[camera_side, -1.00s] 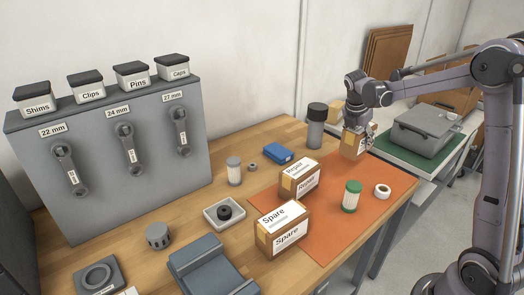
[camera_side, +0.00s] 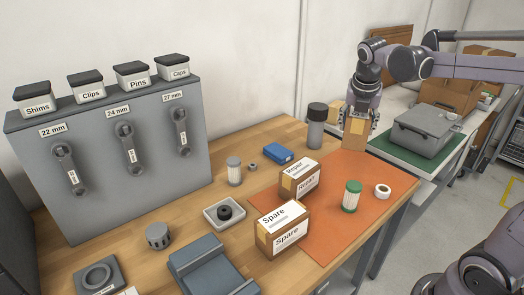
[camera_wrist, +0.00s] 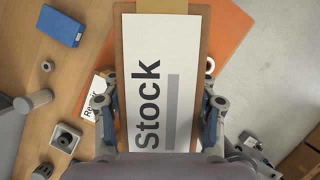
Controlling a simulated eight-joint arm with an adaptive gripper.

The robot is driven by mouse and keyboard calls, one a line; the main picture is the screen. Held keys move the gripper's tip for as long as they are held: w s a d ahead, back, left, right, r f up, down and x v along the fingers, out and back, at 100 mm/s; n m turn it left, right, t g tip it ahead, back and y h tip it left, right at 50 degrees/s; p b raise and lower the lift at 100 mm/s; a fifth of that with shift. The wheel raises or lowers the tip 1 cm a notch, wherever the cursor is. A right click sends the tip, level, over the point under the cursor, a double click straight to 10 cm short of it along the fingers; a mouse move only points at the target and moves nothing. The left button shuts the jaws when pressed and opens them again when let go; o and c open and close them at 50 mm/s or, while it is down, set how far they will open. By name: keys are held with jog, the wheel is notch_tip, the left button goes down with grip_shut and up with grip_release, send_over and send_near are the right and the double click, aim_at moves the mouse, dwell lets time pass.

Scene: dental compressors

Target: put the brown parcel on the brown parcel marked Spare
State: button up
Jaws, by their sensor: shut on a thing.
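My gripper (camera_side: 358,112) is shut on a brown parcel (camera_side: 355,134), held at the far end of the orange mat. In the wrist view my gripper's fingers (camera_wrist: 160,105) press both sides of this parcel (camera_wrist: 160,75), whose white top label reads "Stock". The brown parcel marked Spare (camera_side: 282,229) stands on the near left edge of the mat, with white labels on its top and front. Its top is bare. It is well apart from my gripper, toward the lower left. I cannot make it out in the wrist view.
A brown parcel marked Repair (camera_side: 300,179) stands between the Spare parcel and my gripper. A green-capped jar (camera_side: 351,196) and a white ring (camera_side: 382,191) are on the orange mat (camera_side: 330,225). A dark-lidded bottle (camera_side: 316,127) and blue box (camera_side: 278,153) stand at the back.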

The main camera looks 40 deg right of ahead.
jog(key=s+a+r+n+t, duration=0.1)
jog(key=a+r+n, duration=0.15)
jog(key=a, duration=0.55)
jog(key=n+t+y, duration=0.1)
jog(key=n+y, duration=0.1)
jog(key=n, duration=0.3)
send_over(280, 209)
jog(key=s, duration=0.2)
notch_tip(280, 209, down, 5)
jog(key=shift+a+f, duration=0.2)
jog(key=shift+f, duration=0.85)
jog(key=shift+a+f, duration=0.2)
jog(key=shift+f, duration=0.85)
jog(key=shift+f, duration=0.45)
jog(key=o, duration=1.4)
jog(key=shift+f, duration=0.1)
jog(key=shift+c, duration=0.2)
